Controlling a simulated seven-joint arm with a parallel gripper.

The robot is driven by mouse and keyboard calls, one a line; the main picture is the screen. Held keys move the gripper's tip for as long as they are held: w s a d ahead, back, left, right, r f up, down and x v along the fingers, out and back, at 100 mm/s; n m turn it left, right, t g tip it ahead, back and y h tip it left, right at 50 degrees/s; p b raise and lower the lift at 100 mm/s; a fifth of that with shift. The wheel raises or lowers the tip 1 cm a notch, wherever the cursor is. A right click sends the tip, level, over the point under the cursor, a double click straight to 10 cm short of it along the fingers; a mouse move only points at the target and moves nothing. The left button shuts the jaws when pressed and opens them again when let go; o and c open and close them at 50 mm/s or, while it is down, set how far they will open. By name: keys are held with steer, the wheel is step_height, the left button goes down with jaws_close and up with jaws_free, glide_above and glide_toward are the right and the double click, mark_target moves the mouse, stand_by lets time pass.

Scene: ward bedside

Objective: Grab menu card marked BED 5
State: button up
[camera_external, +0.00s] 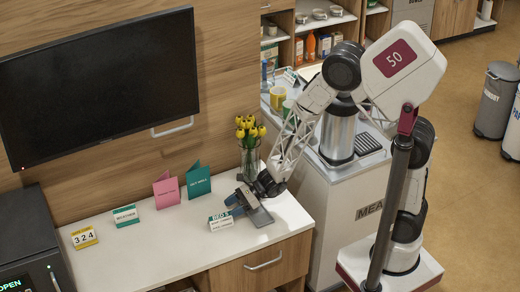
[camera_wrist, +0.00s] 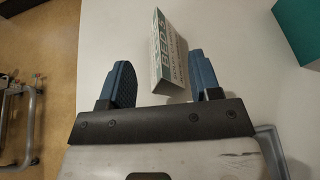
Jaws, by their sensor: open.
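The menu card marked BED 5 (camera_external: 220,222) is a small white folded card with a green band, standing on the white counter top. It also shows in the wrist view (camera_wrist: 167,55), print partly readable. My gripper (camera_external: 240,205) is low over the counter at the card. In the wrist view my gripper (camera_wrist: 160,66) is open, with one blue finger to each side of the card. The card's near end reaches between the fingertips, and a gap shows on the left.
A glass vase of yellow tulips (camera_external: 249,155) stands close behind my gripper. A teal folded card (camera_external: 198,183), a pink folded card (camera_external: 166,191), a small green-and-white card (camera_external: 126,216) and a yellow number block (camera_external: 84,238) stand further left. The front counter (camera_external: 175,250) is clear.

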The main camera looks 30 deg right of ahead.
mark_target(222, 214)
steer(key=shift+a, duration=0.1)
steer(key=shift+x, duration=2.5)
steer(key=c, duration=1)
